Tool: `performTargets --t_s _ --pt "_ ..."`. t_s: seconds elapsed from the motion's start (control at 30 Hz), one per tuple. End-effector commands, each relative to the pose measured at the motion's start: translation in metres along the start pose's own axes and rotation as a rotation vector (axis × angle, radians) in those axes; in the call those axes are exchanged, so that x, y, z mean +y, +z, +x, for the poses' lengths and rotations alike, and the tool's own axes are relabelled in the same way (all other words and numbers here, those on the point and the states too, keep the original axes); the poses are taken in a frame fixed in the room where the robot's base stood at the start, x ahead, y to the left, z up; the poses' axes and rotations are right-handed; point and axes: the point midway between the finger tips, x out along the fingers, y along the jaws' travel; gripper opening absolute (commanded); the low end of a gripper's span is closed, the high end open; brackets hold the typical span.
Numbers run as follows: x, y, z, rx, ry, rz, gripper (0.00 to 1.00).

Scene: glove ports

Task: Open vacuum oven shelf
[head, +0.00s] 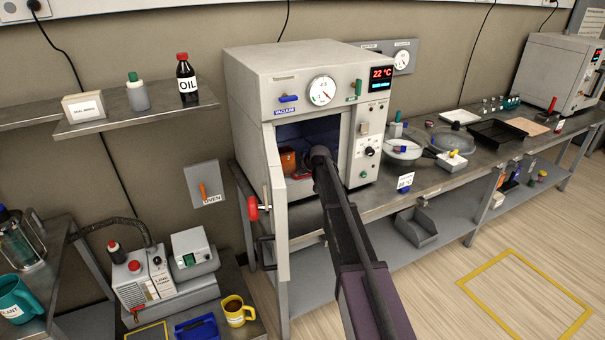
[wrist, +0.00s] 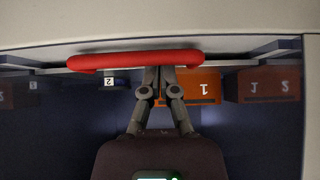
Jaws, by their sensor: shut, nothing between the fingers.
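The vacuum oven (head: 290,75) stands on the bench in the head view, its door (head: 278,220) swung open toward me. My arm reaches through the opening, and its wrist hides much of the chamber. In the wrist view, a red bar handle (wrist: 110,62) runs along the front edge of the shelf (wrist: 225,69). My gripper (wrist: 160,70) is shut and empty, its fingertips at the middle of the red handle. I cannot tell whether they touch it.
The open door with its red knob (head: 253,208) stands close left of my arm.

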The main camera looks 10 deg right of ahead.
Motion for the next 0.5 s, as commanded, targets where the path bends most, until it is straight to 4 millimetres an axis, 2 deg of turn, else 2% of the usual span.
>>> performTargets --t_s 0.27,0.5 --pt "0.0 0.003 -0.003 0.0 0.0 0.0 0.0" --pt "-0.001 0.024 -0.022 -0.002 0.001 0.001 0.0"
